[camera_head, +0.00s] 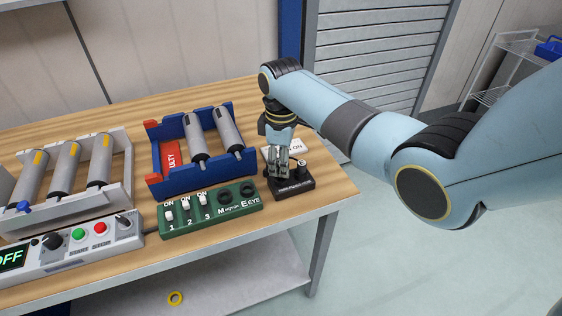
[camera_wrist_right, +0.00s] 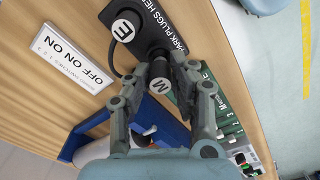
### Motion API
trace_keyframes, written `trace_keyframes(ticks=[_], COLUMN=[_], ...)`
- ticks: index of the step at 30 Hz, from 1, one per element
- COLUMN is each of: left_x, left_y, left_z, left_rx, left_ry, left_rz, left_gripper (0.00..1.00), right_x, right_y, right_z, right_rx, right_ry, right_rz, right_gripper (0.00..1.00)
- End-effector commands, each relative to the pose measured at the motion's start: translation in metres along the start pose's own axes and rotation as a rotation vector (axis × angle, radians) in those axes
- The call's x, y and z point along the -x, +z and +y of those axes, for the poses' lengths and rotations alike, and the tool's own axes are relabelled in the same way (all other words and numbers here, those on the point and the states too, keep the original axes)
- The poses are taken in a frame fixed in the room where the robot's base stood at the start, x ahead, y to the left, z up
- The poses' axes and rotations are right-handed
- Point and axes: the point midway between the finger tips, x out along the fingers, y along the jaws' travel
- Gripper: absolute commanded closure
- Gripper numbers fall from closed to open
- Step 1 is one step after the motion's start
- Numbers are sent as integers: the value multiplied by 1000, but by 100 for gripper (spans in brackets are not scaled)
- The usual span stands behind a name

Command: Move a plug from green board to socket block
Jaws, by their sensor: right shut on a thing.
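The green board (camera_head: 210,210) lies near the table's front edge, with three white switches and two dark round sockets, marked M and E EYE, that look empty. The black socket block (camera_head: 293,189) sits just right of it; in the wrist view the block (camera_wrist_right: 185,45) reads "park plugs here". A plug marked E (camera_wrist_right: 123,30) stands on the block. My right gripper (camera_head: 278,168) is shut on a plug marked M (camera_wrist_right: 160,84), between its fingertips at the block. I cannot tell whether this plug is fully seated. My left gripper is not in view.
A blue rack (camera_head: 160,184) with two grey cylinders and a red "faulty" area stands behind the board. A grey rack (camera_head: 125,165) with cylinders and a control box (camera_head: 75,262) reading OFF are at left. A white card (camera_wrist_right: 72,58) lies beside the block.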

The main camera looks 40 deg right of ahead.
Motion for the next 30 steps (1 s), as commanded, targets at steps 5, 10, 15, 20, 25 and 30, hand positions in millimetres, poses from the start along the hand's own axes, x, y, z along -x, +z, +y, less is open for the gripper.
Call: trace_keyframes(ticks=[5, 10, 15, 20, 25, 30], left_x=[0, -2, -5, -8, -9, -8], left_y=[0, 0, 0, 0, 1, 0], left_z=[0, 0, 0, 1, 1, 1], left_rx=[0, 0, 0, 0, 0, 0], left_ry=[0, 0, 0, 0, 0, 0], left_rz=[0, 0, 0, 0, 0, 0], left_gripper=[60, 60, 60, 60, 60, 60], right_x=[0, -3, -9, -14, -17, -17], right_y=[0, 0, 0, 0, 0, 0], right_z=[0, 0, 0, 0, 0, 0], right_rx=[0, 0, 0, 0, 0, 0], right_ry=[0, 0, -1, 0, 1, 0], right_rz=[0, 0, -1, 0, 1, 1], right_gripper=[100, 100, 100, 100, 100, 100])
